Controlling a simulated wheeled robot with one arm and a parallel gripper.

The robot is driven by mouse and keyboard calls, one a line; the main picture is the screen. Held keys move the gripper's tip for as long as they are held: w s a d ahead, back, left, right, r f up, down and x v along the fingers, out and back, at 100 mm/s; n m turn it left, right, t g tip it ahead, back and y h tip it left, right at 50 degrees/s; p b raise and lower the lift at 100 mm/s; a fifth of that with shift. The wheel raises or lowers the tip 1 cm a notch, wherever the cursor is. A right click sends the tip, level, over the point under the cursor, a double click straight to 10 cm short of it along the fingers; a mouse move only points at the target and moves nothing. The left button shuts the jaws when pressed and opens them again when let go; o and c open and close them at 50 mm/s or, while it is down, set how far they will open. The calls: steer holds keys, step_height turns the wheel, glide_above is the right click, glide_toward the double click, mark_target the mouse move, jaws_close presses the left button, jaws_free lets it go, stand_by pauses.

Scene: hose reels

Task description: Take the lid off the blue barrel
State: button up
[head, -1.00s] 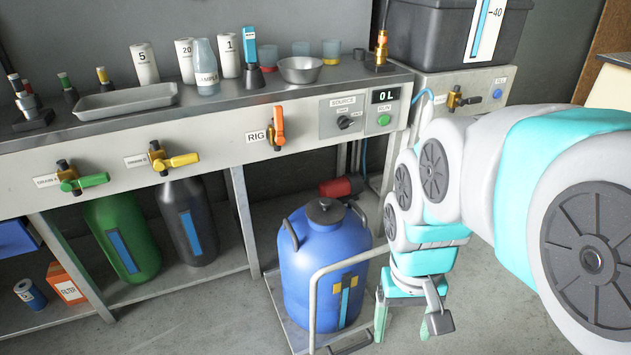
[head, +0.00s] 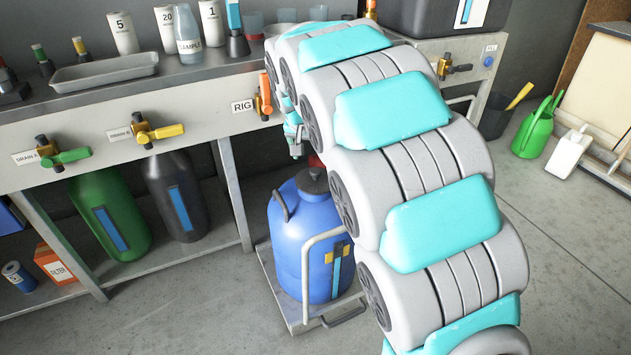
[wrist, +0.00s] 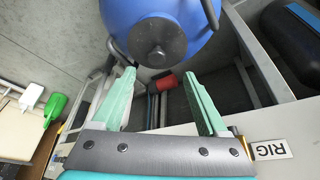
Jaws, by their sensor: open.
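The blue barrel (head: 298,240) stands upright on a low cart in the head view, partly behind my arm. Its dark lid (head: 313,178) is on top, partly hidden by my arm. In the wrist view the barrel (wrist: 190,15) is at the top, and its round dark lid (wrist: 157,41) with a central knob faces the camera. My gripper (wrist: 163,80) is open and empty, its two green fingers spread wide. In the picture the fingertips lie just below the lid, with nothing between them but the background. The gripper is mostly hidden in the head view.
The cart (head: 290,315) has a pale handrail (head: 305,265) in front of the barrel. The bench (head: 190,115) with the orange RIG valve (head: 264,95) is close behind. Green and black containers stand beneath it. Open floor lies in front.

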mark_target(315, 171)
steer(key=shift+x, duration=1.5)
steer(key=x, duration=0.5)
steer(key=shift+s+d, duration=0.25)
steer(key=shift+c, duration=0.4)
jaws_close()
